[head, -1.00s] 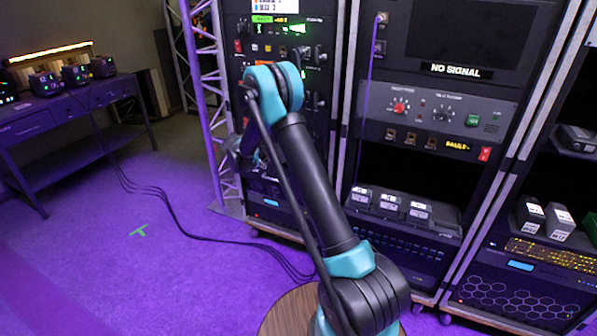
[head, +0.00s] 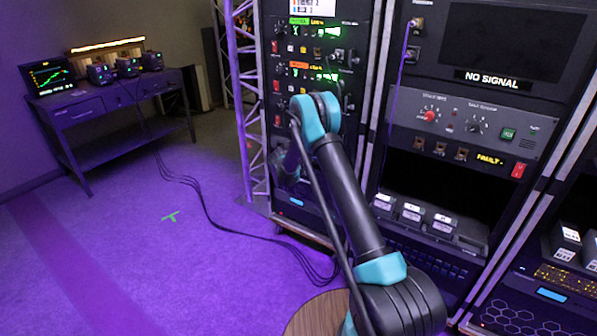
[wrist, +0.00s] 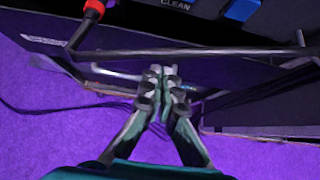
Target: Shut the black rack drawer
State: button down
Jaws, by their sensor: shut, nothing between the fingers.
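In the wrist view, my gripper (wrist: 163,78) is shut with nothing between its fingertips. It points at a dark, flat-fronted unit (wrist: 130,62) that looks like the black rack drawer. A thin pale bar (wrist: 115,72), perhaps its handle, runs behind the fingertips. I cannot tell whether the fingers touch it, nor how far the drawer is out. In the head view, my arm's elbow and links cover much of the left rack (head: 322,40), and the gripper and drawer front cannot be made out clearly.
In the wrist view, a dark rod (wrist: 190,52) crosses above the fingers, near a red knob (wrist: 94,9) and a blue button (wrist: 241,9). In the head view, a truss (head: 243,110) stands left of the rack. Cables (head: 200,200) cross the purple floor. A bench (head: 110,105) stands far left.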

jog(key=shift+w+d+r, duration=0.1)
jog(key=shift+w+d, duration=0.4)
jog(key=shift+w, duration=0.25)
jog(key=shift+w+d, duration=0.5)
jog(key=shift+w, duration=0.2)
